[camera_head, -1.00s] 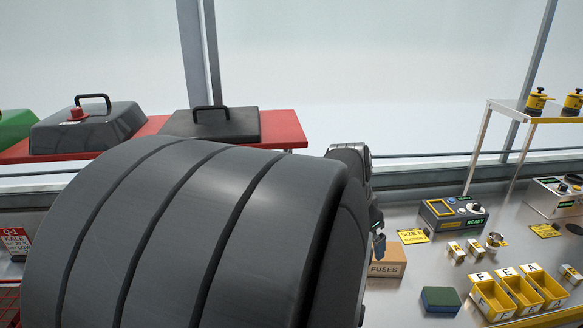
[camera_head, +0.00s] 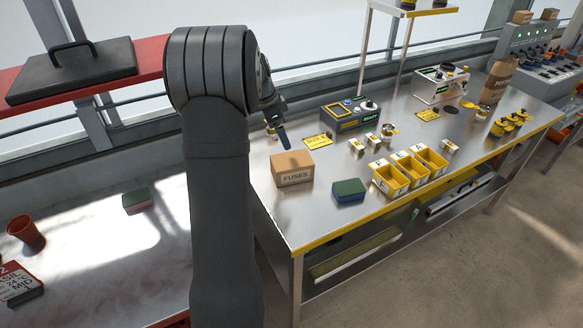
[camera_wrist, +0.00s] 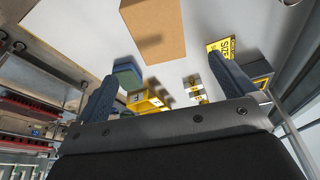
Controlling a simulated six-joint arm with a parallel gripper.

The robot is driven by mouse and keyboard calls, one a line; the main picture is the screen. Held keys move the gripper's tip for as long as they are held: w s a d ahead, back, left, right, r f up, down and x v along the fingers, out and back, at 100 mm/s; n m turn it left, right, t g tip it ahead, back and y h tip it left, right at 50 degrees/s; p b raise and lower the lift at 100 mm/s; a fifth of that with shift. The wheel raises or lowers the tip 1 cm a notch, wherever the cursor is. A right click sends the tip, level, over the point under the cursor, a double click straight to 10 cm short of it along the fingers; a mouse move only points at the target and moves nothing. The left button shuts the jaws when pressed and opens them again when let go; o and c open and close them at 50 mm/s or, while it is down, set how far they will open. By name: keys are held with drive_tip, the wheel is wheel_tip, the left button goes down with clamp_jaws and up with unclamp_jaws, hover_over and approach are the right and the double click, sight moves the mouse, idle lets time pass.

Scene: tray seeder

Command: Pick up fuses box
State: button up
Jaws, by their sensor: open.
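The fuses box (camera_head: 292,171) is a brown cardboard box marked FUSES, upright near the left end of the steel bench in the head view. It also shows in the wrist view (camera_wrist: 153,30) at the top, beyond the fingers and between their lines. My gripper (camera_head: 277,133) hangs above and behind the box, apart from it. In the wrist view my gripper (camera_wrist: 165,85) has its two blue-grey fingers spread wide with nothing between them.
A green-and-blue sponge-like block (camera_head: 348,191) lies right of the box. Yellow bins (camera_head: 384,186) and a control unit marked READY (camera_head: 351,120) stand further right. A yellow size card (camera_head: 318,141) lies behind the box. The bench's front left corner (camera_head: 290,225) is bare.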

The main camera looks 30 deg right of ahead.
sight(291, 160)
drive_tip(key=x, duration=1)
drive_tip(key=shift+f, duration=0.2)
drive_tip(key=shift+x, duration=2.65)
drive_tip(key=shift+s+a, duration=0.1)
drive_tip(key=shift+a, duration=0.1)
drive_tip(key=c, duration=1.1)
drive_tip(key=shift+o, duration=0.2)
drive_tip(key=shift+r, duration=0.1)
